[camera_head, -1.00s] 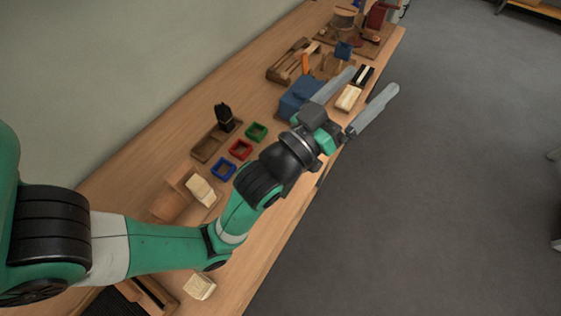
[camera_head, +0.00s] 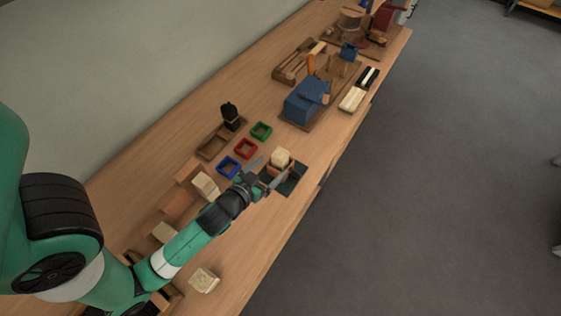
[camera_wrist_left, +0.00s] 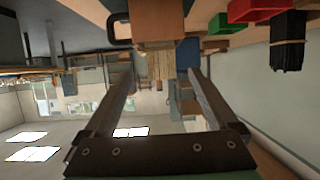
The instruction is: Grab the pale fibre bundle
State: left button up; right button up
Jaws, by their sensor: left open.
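A pale fibre bundle (camera_head: 281,157) stands in a small wooden holder on a dark mat (camera_head: 291,184) near the front edge of the bench. My left gripper (camera_head: 272,171) is open, with its two grey fingers close to this bundle and holder in the head view. In the left wrist view, pale fibres (camera_wrist_left: 160,64) show below a wooden block, between the open fingers (camera_wrist_left: 160,76) and around their tips. I cannot tell whether the fingers touch the bundle. My right gripper is not in view.
Blue (camera_head: 229,167), red (camera_head: 245,148) and green (camera_head: 261,131) trays lie behind the gripper. A black bundle (camera_head: 230,113) stands in a wooden tray. Other pale blocks (camera_head: 205,185) lie to the left. A blue machine (camera_head: 305,100) stands farther along the bench.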

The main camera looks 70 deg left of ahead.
aim_at(276, 161)
pick_arm(q)
jog(key=shift+x, duration=0.95)
jog(key=shift+w+a+f, duration=0.2)
jog(key=shift+f, duration=0.05)
jog(key=b+x, duration=0.1)
jog(key=x, duration=0.3)
jog(key=shift+w+a+b, duration=0.15)
jog(key=shift+a+b, duration=0.1)
jog(key=shift+b, duration=0.15)
grip_shut()
notch_tip(276, 161, up, 9)
jog(key=p, duration=0.4)
jog(key=shift+r+p, duration=0.2)
jog(key=shift+p, duration=0.15)
jog(key=shift+r, duration=0.4)
